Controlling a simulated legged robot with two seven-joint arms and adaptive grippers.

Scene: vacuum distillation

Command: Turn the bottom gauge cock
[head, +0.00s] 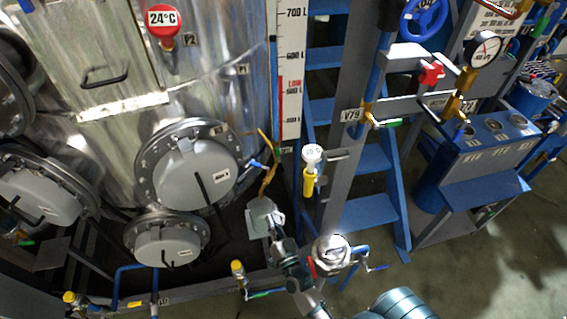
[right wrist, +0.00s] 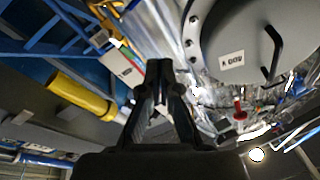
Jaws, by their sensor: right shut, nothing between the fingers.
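The level gauge (head: 291,70) is a tall white scale on the tank's right side. At its foot is the bottom gauge cock (head: 268,178), a brass-coloured fitting, with a blue lever (head: 254,163) close to its left. My right gripper (head: 264,208) is just below this fitting, its fingers pointing up toward it. Whether they touch cannot be told. In the right wrist view the gripper's dark fingers (right wrist: 160,75) are together and empty. A brass-coloured fitting (right wrist: 100,38) shows there at upper left, but I cannot tell if it is the same cock. My left gripper is out of view.
Round grey hatches (head: 195,178) stick out from the steel tank (head: 200,70) on the left. A white-topped yellow fitting (head: 309,182) stands right of the gripper. Blue stairs (head: 366,213) stand farther right. Open floor (head: 480,270) lies at lower right.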

